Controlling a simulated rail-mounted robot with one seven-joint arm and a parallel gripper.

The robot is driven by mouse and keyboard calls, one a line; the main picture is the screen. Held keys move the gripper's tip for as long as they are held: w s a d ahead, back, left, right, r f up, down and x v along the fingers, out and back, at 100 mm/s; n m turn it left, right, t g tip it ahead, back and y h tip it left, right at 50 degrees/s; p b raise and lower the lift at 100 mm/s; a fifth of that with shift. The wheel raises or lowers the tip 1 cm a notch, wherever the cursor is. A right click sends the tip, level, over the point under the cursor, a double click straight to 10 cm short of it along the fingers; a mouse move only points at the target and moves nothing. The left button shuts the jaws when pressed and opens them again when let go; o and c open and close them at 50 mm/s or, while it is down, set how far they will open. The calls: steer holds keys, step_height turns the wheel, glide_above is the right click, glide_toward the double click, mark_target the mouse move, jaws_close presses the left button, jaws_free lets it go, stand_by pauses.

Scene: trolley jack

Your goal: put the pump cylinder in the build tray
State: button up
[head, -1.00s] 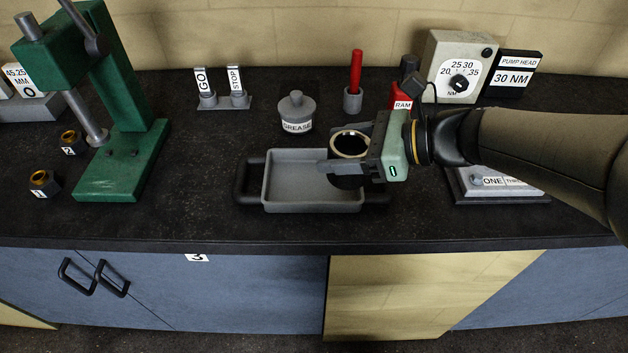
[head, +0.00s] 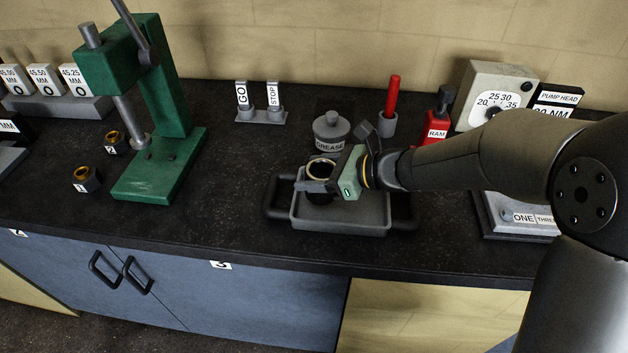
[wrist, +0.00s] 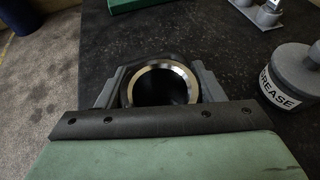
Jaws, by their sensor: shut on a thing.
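The pump cylinder (head: 322,168), a dark round body with a bright metal rim and open bore, is upright between the jaws of my gripper (head: 319,185). In the wrist view its ring-shaped top (wrist: 186,70) shows between the two grey fingers (wrist: 163,88), which are shut on it. The build tray (head: 342,222) is a shallow grey tray with black side handles near the counter's front. The cylinder is over the left and back part of the tray in the head view. Its lower end is partly hidden, so I cannot tell whether it touches the tray floor.
A grease pot (head: 331,132) stands close behind the tray. A red RAM bottle (head: 437,128) and a torque dial box (head: 495,95) are at the back right. Counter between press and tray is clear.

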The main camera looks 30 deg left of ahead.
steer(key=shift+a+f, duration=0.25)
steer(key=shift+a, duration=0.05)
steer(key=shift+w+f, duration=0.1)
steer(key=shift+f, duration=1.4)
steer(key=shift+f, duration=0.1)
steer(key=shift+f, duration=0.15)
steer(key=o, duration=1.6)
steer(key=shift+r, duration=0.2)
steer(key=b+v, duration=0.1)
steer(key=v, duration=1.1)
